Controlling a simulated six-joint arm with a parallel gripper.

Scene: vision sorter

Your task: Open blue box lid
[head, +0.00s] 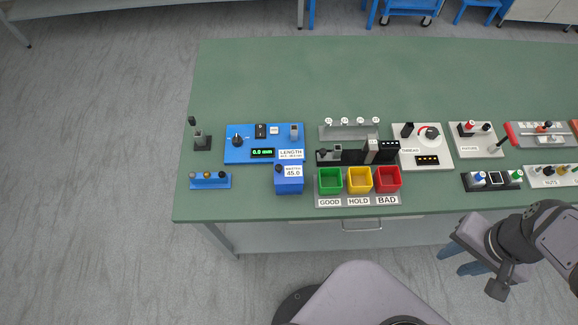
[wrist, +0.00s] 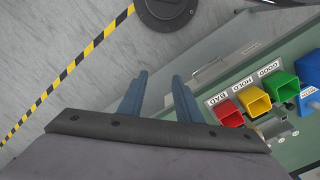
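In the wrist view part of the blue box (wrist: 307,103) shows at the right edge, beside the green bin. My gripper (head: 451,261) is off the table's front edge at the right, well away from the box. In the wrist view my gripper (wrist: 160,77) has its two blue fingers apart with nothing between them.
Green (head: 330,180), yellow (head: 360,180) and red (head: 388,179) bins stand right of the box. A blue LENGTH panel (head: 240,153) is behind it, and a blue stand (head: 210,181) is at its left. The table's (head: 300,85) back half is clear.

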